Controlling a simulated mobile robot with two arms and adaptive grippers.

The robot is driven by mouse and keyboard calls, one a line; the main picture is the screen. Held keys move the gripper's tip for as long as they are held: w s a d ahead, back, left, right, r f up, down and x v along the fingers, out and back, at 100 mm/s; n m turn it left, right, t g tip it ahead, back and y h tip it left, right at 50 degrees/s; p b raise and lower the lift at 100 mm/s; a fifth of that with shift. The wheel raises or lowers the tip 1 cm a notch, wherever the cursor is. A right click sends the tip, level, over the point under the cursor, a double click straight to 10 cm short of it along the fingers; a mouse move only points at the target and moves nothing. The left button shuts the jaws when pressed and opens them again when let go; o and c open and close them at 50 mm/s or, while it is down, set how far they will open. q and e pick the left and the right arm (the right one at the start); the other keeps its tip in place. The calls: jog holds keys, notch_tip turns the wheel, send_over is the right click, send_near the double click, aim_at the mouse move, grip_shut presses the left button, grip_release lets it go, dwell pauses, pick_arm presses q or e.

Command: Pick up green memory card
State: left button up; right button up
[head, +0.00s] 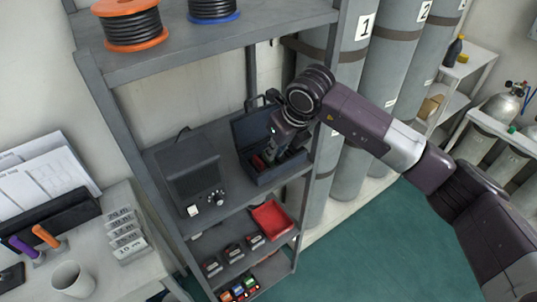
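I cannot make out a green memory card for certain. My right gripper (272,152) comes in from the right and points down into an open dark blue box (283,175) on the middle shelf. The gripper's fingers are small and dark against the box's inside, so I cannot tell whether they are open or shut, or touching anything. A small red thing (257,161) shows inside the box beside the fingers. The gripper and wrist hide part of the box's inside. My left gripper is not in view.
A dark grey device (190,172) stands left of the box. Below are a red tray (272,220), several small dark units, and small coloured items, one green (238,289). Shelf posts and an upper shelf (200,45) with cable spools frame the space. Grey cylinders (340,90) stand right.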

jog(key=p+x, duration=0.1)
jog(key=x, duration=0.3)
jog(key=shift+w+d, duration=0.1)
jog(key=shift+f, duration=0.1)
grip_shut()
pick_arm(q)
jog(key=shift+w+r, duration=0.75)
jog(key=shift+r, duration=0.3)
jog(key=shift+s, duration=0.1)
